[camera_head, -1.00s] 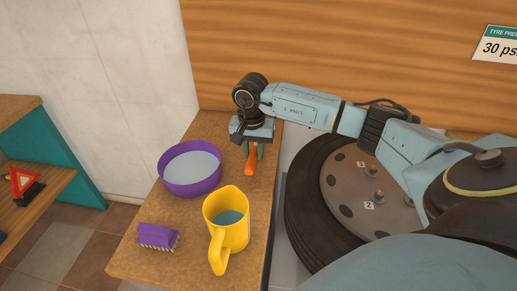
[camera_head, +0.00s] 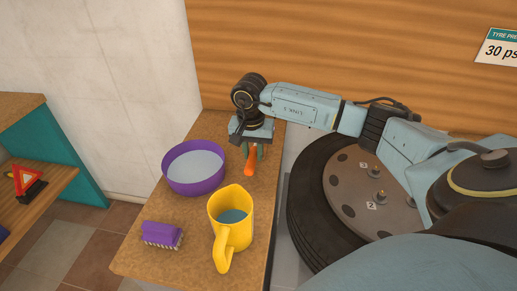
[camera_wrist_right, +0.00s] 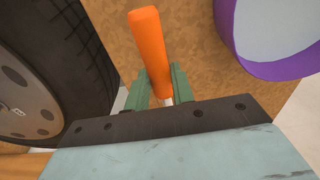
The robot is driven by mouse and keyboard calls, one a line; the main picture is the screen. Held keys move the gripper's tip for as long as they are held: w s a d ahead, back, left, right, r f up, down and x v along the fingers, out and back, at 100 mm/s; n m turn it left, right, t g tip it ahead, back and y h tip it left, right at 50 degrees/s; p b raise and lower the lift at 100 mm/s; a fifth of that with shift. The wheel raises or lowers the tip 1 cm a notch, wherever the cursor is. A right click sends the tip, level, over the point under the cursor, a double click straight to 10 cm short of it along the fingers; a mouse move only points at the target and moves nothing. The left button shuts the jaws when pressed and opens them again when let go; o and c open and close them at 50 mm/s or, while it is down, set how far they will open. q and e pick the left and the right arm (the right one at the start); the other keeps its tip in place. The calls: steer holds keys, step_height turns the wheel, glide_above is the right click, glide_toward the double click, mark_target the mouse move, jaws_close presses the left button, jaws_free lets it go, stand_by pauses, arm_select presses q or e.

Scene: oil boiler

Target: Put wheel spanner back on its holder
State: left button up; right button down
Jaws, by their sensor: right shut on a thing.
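An orange-handled tool, which I take to be the wheel spanner (camera_head: 250,162), is held over the wooden bench. In the right wrist view its orange handle (camera_wrist_right: 149,45) points away from the palm, with a bit of metal shaft near the palm. My right gripper (camera_head: 254,150) is shut on it, with green fingers on both sides of the handle in the wrist view (camera_wrist_right: 158,84). The tool's far end is hidden by the gripper. I cannot make out a holder in either view. My left gripper is not in view.
A purple bowl (camera_head: 168,179) of pale liquid, a yellow jug (camera_head: 228,248) and a purple brush (camera_head: 161,233) stand on the bench (camera_head: 190,262). A wheel with a tyre (camera_head: 310,190) lies right of it. A red warning triangle (camera_head: 24,178) sits on a shelf at left.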

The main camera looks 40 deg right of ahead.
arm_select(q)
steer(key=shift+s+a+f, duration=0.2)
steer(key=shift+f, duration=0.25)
arm_select(e)
steer(key=shift+f, duration=0.4)
steer(key=shift+a, duration=0.1)
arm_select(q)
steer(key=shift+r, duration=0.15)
arm_select(e)
steer(key=shift+a+r, duration=0.1)
steer(key=shift+a, duration=0.05)
